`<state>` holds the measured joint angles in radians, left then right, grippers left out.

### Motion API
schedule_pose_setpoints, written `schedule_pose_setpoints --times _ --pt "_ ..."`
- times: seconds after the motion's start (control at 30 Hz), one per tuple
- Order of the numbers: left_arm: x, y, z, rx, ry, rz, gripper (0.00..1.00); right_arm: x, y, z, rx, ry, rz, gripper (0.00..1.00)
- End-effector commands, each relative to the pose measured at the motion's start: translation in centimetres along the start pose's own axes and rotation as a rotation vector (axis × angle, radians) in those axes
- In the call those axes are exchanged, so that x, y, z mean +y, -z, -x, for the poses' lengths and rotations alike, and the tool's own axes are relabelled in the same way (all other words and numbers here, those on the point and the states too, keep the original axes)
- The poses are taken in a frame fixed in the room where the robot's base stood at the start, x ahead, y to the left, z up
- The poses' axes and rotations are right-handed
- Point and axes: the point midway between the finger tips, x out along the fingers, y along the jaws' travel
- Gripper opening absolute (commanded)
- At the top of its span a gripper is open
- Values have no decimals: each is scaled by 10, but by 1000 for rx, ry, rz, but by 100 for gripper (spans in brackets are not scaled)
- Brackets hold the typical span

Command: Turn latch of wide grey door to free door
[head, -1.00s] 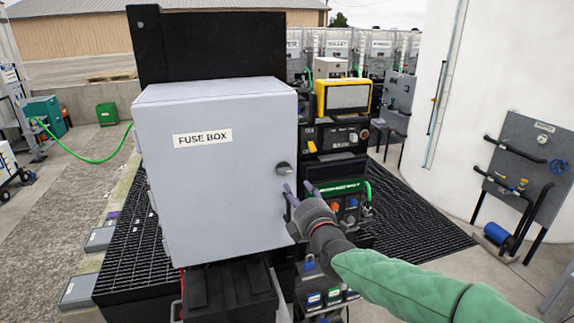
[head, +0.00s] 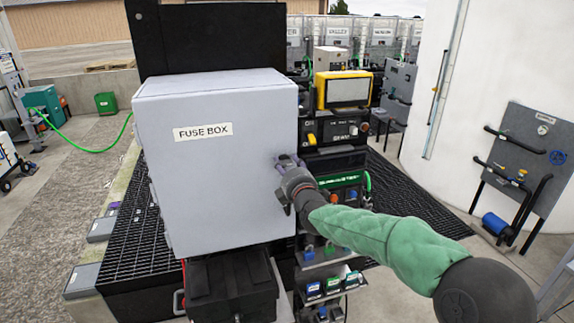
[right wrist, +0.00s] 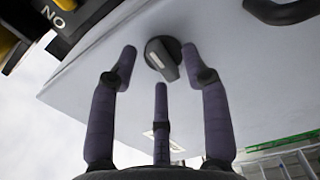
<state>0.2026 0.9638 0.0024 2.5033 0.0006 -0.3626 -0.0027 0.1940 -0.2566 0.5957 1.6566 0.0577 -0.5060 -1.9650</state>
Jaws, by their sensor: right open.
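The wide grey door (head: 215,175) of the fuse box is shut and faces me, with a "FUSE BOX" label (head: 202,132). Its latch (right wrist: 163,57) is a dark round knob with a raised grip bar, near the door's right edge; in the head view my gripper hides it. My right gripper (head: 285,162) is at the latch. In the right wrist view its purple fingers (right wrist: 160,75) are spread open, one on each side of the knob and a third below it. I see no clear contact with the knob. My left gripper is not in view.
A yellow-framed device (head: 344,90) and dark panels with switches stand right of the box. A black case (head: 230,285) sits below the door. Black grating (head: 130,250) lies at the left, and a large white tank (head: 490,70) stands at the far right.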

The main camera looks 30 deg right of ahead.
Motion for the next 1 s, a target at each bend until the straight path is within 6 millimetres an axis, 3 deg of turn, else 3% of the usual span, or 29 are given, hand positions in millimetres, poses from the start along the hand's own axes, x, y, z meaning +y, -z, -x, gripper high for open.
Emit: schedule_pose_setpoints --times 0.33,0.5,1.0 --pt "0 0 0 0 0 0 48 0 0 -3 0 0 0 48" --pt "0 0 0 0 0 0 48 0 0 -3 0 0 0 0" --pt "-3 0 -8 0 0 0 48 -2 0 -3 1 0 -83 0"
